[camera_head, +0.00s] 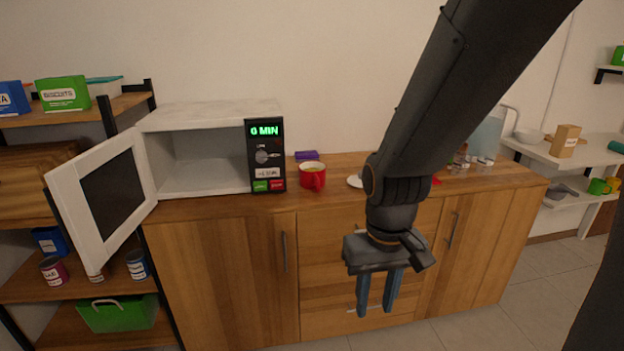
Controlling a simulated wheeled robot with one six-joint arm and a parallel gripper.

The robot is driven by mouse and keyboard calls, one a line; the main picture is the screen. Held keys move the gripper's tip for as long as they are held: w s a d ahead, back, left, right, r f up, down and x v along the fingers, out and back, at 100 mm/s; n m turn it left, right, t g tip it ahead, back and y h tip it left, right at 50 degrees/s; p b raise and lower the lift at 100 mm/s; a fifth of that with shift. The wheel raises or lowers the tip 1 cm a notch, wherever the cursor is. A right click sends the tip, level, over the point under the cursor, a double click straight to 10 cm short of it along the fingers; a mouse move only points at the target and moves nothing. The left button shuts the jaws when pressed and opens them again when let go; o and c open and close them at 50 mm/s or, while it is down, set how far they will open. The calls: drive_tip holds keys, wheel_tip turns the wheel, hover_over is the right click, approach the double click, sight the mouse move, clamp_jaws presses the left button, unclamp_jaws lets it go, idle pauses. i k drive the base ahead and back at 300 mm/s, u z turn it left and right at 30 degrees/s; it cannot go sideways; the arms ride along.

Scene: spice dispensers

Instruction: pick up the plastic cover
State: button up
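I cannot pick out the plastic cover with certainty. A pale, see-through bluish panel-like object (485,137) stands at the right end of the wooden counter, partly behind my arm; I cannot tell if it is the cover. A white round thing (354,181) on the counter is partly hidden by my arm. My gripper (375,311) hangs pointing down in front of the cabinet drawers. Its two fingers are apart with nothing between them.
A microwave (205,150) stands on the counter (340,198) with its door (105,195) swung open at the left. A red mug (311,177) and a purple item (307,155) are beside it. Small clear dispensers (485,163) stand at right. Shelves flank both sides.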

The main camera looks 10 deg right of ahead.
sight(356, 181)
drive_tip(key=k, duration=1.15)
drive_tip(key=z, duration=0.7)
drive_tip(key=i, duration=1.6)
drive_tip(key=u, duration=0.7)
